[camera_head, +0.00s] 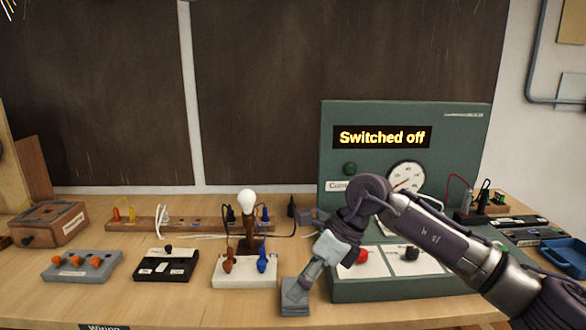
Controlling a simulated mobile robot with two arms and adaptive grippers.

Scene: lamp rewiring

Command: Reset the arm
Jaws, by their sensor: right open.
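My right arm reaches in from the lower right, in front of the green control panel. My right gripper (295,297) points down and left, just right of the white lamp base. It is open, and I see nothing held in it. The lamp (247,203) stands upright with a pale, unlit bulb on the white base (243,272). An orange connector (228,261) and a blue connector (262,260) are on the base. The green panel (455,135) has a display (382,137) reading "Switched off". My arm hides part of the panel's lower front. My left gripper is out of view.
A wooden strip (185,223) with plugs and cables lies behind. A wooden box (48,223) is far left. A blue tray (562,257) is far right.

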